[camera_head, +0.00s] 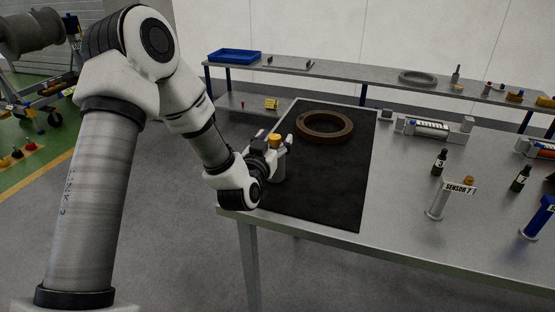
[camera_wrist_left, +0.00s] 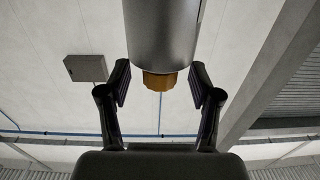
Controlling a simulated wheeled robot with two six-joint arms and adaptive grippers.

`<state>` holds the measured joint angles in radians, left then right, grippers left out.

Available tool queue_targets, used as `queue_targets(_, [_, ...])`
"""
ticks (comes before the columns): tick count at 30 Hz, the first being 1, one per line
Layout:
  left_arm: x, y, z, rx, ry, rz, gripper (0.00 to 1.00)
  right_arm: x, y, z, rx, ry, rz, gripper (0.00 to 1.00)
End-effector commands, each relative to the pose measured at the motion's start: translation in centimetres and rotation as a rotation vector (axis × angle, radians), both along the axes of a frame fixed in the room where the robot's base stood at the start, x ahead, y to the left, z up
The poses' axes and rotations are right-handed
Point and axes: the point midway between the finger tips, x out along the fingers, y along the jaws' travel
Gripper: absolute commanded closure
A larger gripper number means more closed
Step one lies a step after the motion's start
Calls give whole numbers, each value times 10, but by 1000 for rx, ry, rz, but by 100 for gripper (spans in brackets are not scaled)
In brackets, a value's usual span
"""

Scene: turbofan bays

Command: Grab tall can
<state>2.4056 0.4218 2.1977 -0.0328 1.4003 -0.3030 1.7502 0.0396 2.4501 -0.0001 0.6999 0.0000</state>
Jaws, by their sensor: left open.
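The tall can (camera_head: 279,168) is a grey cylinder with an orange-yellow cap, standing at the left edge of the black mat (camera_head: 325,200). My left gripper (camera_head: 274,146) is at the can's upper part, partly hiding it. In the left wrist view the can's grey body (camera_wrist_left: 162,32) fills the top middle, with its orange cap (camera_wrist_left: 159,81) between the two fingers. My left gripper (camera_wrist_left: 160,86) is open, with a visible gap between each finger and the cap. My right gripper is not in view.
A brown ring (camera_head: 325,127) lies on the mat. To the right are a grey post marked SENSOR 7 (camera_head: 436,205), dark bottles (camera_head: 439,162) and a cylinder in a holder (camera_head: 428,128). A blue tray (camera_head: 234,56) sits on the back bench.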

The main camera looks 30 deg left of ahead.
Motion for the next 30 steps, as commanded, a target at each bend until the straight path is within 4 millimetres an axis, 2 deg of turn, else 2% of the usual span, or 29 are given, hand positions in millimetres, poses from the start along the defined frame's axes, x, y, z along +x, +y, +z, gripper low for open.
queue_targets(3, [10,2,0,1,1,0,36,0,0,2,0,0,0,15])
queue_targets(8, [10,2,-1,-1,2,0,36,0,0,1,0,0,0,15])
queue_targets(11, [10,2,-1,-1,2,0,68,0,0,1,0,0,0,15])
queue_targets(12, [10,2,-1,-1,2,0,82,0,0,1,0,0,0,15])
queue_targets(14, [10,2,-1,-1,2,0,100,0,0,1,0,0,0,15])
queue_targets(25, [10,2,1,-1,2,-1,100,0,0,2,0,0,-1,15])
queue_targets(30, [14,2,11,0,0,-2,100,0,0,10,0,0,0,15])
